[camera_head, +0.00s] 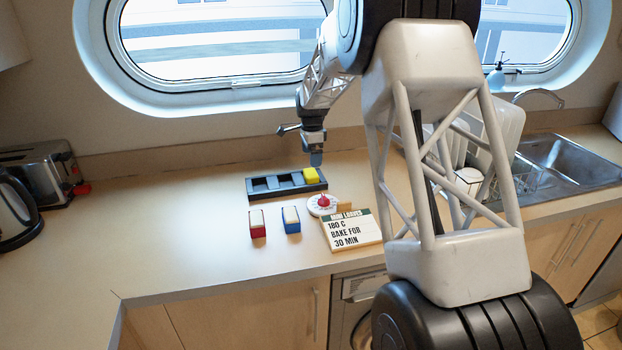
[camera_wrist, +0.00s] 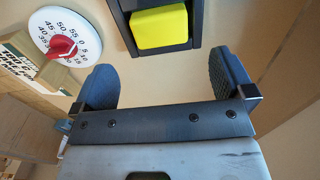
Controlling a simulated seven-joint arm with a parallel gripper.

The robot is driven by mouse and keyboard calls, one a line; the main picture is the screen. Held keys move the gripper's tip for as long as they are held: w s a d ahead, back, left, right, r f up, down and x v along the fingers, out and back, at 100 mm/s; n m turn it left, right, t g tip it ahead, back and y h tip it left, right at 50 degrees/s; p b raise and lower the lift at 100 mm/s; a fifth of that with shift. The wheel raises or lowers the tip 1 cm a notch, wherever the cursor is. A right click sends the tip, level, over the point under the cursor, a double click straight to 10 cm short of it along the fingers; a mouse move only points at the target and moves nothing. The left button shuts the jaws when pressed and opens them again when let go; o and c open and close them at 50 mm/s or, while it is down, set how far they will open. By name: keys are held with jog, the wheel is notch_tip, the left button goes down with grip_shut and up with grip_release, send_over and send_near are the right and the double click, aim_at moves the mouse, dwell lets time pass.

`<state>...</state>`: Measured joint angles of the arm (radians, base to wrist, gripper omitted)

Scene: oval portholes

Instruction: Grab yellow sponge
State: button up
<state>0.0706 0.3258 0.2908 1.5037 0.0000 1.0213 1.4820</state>
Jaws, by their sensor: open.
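The yellow sponge (camera_head: 310,174) sits in the right-hand compartment of a dark tray (camera_head: 262,196) on the counter. In the wrist view the yellow sponge (camera_wrist: 160,27) shows at the top, inside the dark tray's end compartment (camera_wrist: 197,22). My gripper (camera_head: 316,158) is above the tray's right end in the head view. In the wrist view my gripper (camera_wrist: 166,82) has its two fingers wide apart and nothing between them. The sponge lies ahead of the fingertips, roughly between their lines, and apart from them.
A white timer dial with a red knob (camera_head: 323,203) and a recipe sign (camera_head: 350,231) stand in front of the tray. A red block (camera_head: 257,223) and a blue block (camera_head: 291,219) are nearby. A toaster (camera_head: 40,165) is at left, a sink (camera_head: 565,165) at right.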

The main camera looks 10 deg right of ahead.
aim_at(311, 172)
jog(key=shift+f, duration=0.8)
jog(key=shift+f, duration=0.1)
jog(key=shift+a+f, duration=0.1)
jog(key=shift+f, duration=2.45)
jog(key=shift+c, duration=0.2)
jog(key=c, duration=0.9)
jog(key=shift+r, duration=0.2)
jog(key=shift+r, duration=4.85)
